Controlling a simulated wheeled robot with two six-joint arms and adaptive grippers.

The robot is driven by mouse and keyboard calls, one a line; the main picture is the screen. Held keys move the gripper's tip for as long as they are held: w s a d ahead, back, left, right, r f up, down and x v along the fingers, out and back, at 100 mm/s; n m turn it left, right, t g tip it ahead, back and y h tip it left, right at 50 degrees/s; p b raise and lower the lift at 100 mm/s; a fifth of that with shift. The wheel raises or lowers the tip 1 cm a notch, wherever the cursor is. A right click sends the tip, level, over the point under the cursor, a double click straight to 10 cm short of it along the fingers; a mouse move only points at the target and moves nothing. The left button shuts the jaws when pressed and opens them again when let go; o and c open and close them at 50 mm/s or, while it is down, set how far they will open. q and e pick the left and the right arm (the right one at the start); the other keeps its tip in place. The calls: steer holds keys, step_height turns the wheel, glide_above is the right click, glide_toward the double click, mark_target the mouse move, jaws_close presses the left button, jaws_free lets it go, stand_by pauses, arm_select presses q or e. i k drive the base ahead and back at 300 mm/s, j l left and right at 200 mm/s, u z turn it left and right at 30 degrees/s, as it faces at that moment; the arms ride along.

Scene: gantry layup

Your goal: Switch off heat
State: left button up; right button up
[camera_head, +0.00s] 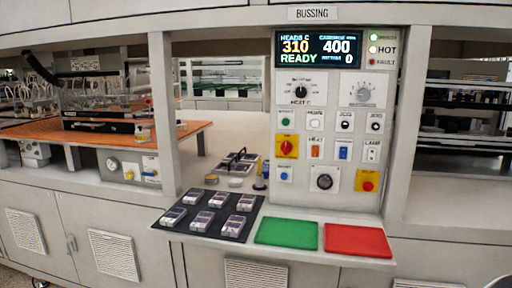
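The grey control panel (329,195) stands upright under a "BUSSING" sign. An orange rocker switch (316,153), whose label seems to read HEAT, sits mid-panel; its position is too small to tell. A black rotary knob (300,92) above it is labelled something like HEAD C. The display (318,48) shows 310, 400 and READY. Beside it, the lamp marked HOT (373,50) looks pale and lit, and the lamp marked FAULT (372,61) is red. Neither gripper shows in the head view.
A red knob on a yellow plate (287,146), a blue rocker (344,153) and a red stop button (368,186) are close to the orange switch. A black mat (207,231) with several small modules, a green pad (287,232) and a red pad (357,240) lie on the shelf below.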

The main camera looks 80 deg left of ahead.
mark_target(315, 148)
steer(key=u, duration=2.3)
